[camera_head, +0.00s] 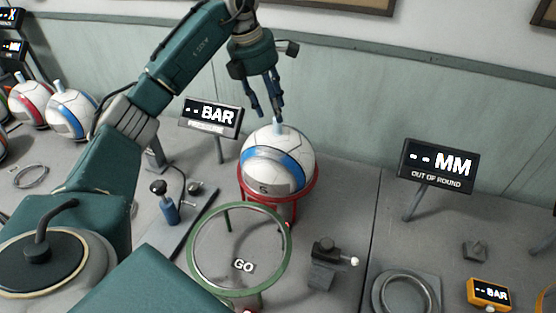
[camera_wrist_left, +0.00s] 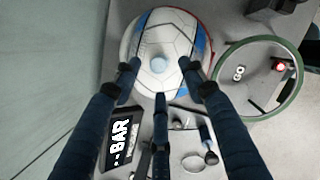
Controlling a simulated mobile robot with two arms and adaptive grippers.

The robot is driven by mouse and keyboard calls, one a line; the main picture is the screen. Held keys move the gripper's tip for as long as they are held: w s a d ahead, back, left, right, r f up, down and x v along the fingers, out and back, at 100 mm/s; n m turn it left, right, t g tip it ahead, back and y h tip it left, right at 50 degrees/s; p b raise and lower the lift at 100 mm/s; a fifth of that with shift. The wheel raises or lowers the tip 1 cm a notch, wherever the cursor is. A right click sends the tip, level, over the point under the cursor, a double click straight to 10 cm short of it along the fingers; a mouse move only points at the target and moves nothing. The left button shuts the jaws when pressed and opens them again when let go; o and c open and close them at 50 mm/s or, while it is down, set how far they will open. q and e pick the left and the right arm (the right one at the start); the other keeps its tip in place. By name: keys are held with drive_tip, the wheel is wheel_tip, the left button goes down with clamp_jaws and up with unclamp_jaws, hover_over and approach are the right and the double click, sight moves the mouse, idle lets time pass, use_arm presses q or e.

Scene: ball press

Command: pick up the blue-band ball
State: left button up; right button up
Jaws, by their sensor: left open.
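The blue-band ball (camera_head: 277,157), white with dark seams and a blue stripe, sits on a red ring stand (camera_head: 312,190). A pale blue knob (camera_head: 278,127) stands up from its top. My left gripper (camera_head: 268,112) is open and points down just above the ball, its fingertips close to the knob. In the left wrist view the ball (camera_wrist_left: 177,40) lies beyond the open fingers (camera_wrist_left: 160,80), with the knob (camera_wrist_left: 159,64) between them. Whether any finger touches the knob I cannot tell. My right gripper is not in view.
A green GO ring (camera_head: 190,240) stands in front of the ball. A BAR display (camera_head: 210,116) is behind left, an MM display (camera_head: 437,165) to the right. Another blue-band ball (camera_head: 72,114) and a red-band ball (camera_head: 32,103) stand far left. A pump (camera_head: 168,208) is left of the stand.

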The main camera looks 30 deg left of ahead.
use_arm(q)
drive_tip(key=p+x, duration=0.1)
drive_tip(key=x, duration=0.3)
drive_tip(key=shift+w+d+f+p, duration=0.1)
drive_tip(key=shift+w+f+p, duration=0.2)
drive_tip(key=shift+p, duration=0.05)
drive_tip(key=shift+w+f, duration=0.15)
drive_tip(key=shift+f, duration=0.35)
drive_tip(key=shift+r, duration=0.15)
clamp_jaws()
